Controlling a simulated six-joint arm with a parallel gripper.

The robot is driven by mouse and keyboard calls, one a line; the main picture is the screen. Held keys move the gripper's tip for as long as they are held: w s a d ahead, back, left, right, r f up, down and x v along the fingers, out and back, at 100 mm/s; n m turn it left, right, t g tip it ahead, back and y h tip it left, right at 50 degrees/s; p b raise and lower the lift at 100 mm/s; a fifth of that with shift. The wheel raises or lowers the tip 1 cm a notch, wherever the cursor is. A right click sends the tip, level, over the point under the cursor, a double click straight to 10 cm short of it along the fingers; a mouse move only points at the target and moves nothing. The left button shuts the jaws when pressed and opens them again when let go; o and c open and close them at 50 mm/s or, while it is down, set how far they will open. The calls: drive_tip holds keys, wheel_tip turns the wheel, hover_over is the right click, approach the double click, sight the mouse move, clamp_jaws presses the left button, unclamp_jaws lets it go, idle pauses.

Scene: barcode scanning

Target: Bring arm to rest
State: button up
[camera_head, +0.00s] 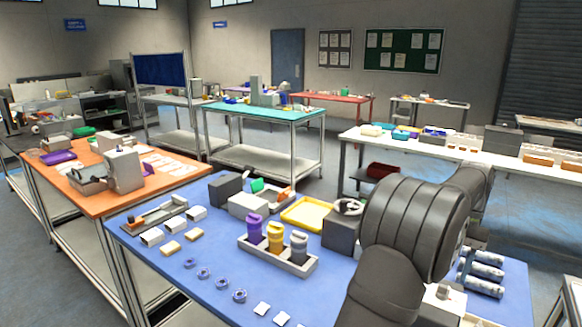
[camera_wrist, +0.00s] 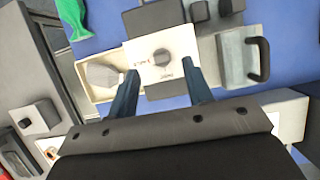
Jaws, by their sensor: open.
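My gripper (camera_wrist: 161,73) shows in the wrist view with its two dark fingers spread apart. Nothing is held between them. Below the fingertips is a white block with a dark round knob (camera_wrist: 161,57), and I cannot tell the exact gap to it. In the head view my dark arm covers the right part of the blue table (camera_head: 205,258), and the gripper end is hidden there.
A grey rack (camera_head: 277,257) holds purple, yellow and grey bottles. A yellow tray (camera_head: 303,213) lies behind it. Grey cylinders (camera_head: 482,272) lie right of my arm. In the wrist view, a grey block with a black handle (camera_wrist: 243,60) stands right of the fingers.

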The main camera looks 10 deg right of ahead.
drive_tip(key=x, duration=0.3)
drive_tip(key=shift+s+f, duration=0.1)
drive_tip(key=shift+f, duration=0.1)
